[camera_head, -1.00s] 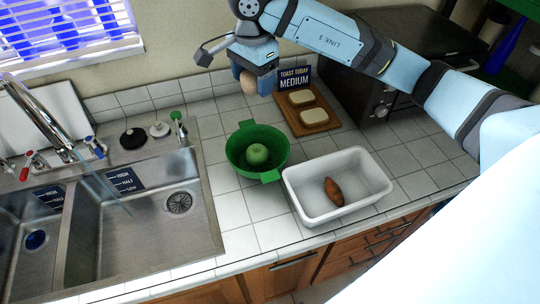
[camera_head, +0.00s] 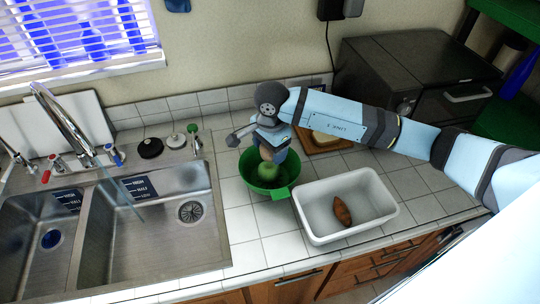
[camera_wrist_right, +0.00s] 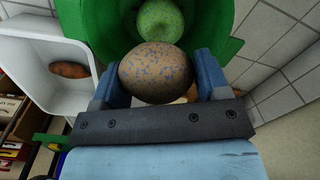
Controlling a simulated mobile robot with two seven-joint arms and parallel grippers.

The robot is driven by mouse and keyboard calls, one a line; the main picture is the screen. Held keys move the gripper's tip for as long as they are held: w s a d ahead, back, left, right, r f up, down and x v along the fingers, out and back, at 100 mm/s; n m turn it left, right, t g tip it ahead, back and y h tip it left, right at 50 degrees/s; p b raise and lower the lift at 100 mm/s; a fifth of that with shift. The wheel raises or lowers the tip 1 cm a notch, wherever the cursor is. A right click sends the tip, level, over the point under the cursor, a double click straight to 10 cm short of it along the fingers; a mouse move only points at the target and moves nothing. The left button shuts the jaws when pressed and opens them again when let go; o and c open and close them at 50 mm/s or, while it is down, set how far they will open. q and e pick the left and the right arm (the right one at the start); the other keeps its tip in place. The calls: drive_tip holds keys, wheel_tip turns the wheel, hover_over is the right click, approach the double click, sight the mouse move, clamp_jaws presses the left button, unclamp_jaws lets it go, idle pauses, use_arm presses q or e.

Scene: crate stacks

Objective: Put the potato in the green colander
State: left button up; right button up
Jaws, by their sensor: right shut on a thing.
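The potato (camera_wrist_right: 156,73) is brown with bluish specks, held between the two fingers of my right gripper (camera_head: 267,150). In the head view it is partly hidden by the gripper. The green colander (camera_head: 282,193) stands on the tiled counter, left of the white tub. My right gripper is over the colander, with the potato at or above its rim; I cannot tell whether they touch. A green apple (camera_head: 266,174) lies in the colander, and it also shows in the right wrist view (camera_wrist_right: 160,20), just beyond the potato. My left gripper is not in view.
A white tub (camera_head: 372,219) right of the colander holds a brown sweet potato (camera_head: 342,211). A wooden board (camera_head: 322,142) with bread is behind, partly hidden by my right arm. The sink (camera_head: 150,240) and faucet are at left. Front counter tiles are clear.

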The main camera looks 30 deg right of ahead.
sight(270, 167)
wheel_tip(270, 167, down, 4)
drive_tip(key=shift+p, duration=0.35)
drive_tip(key=shift+f, duration=0.1)
drive_tip(key=shift+f+b, duration=0.5)
drive_tip(key=shift+b, duration=0.2)
drive_tip(key=o, duration=1)
drive_tip(key=shift+r, duration=0.1)
